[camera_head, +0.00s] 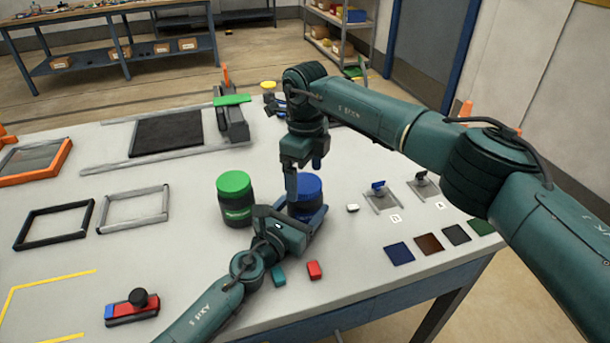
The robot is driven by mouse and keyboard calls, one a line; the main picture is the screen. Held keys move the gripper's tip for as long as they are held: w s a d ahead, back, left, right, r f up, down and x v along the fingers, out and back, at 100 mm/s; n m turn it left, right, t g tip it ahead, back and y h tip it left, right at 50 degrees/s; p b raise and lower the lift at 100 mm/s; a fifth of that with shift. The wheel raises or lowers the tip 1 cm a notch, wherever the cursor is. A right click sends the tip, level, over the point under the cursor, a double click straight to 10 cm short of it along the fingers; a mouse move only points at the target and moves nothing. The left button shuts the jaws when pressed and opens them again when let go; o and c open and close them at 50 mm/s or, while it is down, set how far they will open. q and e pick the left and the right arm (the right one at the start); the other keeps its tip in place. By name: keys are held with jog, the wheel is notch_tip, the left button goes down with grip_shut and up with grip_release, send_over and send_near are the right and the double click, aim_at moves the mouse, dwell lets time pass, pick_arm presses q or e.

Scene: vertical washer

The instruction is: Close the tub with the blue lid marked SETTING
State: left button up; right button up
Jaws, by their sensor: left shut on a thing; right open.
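The tub with the blue lid (311,185) stands upright near the middle of the table. The lid sits on top of the tub body (318,213); I cannot tell how tightly. No SETTING marking is readable, as the front is hidden. My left gripper (286,222) is shut on the tub body, holding it from the front left. My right gripper (298,190) points down from above at the lid's left side, open. One of its fingers covers part of the lid. I cannot tell whether it touches.
A tub with a green lid (235,198) stands close on the left. Green (278,274) and red (314,270) blocks lie in front. Small switches (381,197) and coloured squares (399,253) are on the right. Frames (133,209) lie left.

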notch_tip(320, 180, up, 11)
dwell(0.3)
pick_arm(q)
jog(key=o, duration=1.9)
jog(key=shift+o, duration=0.2)
jog(key=v, duration=1.3)
jog(key=shift+a+f, duration=0.1)
pick_arm(e)
jog(key=shift+r, duration=0.1)
pick_arm(q)
jog(key=shift+s, duration=0.1)
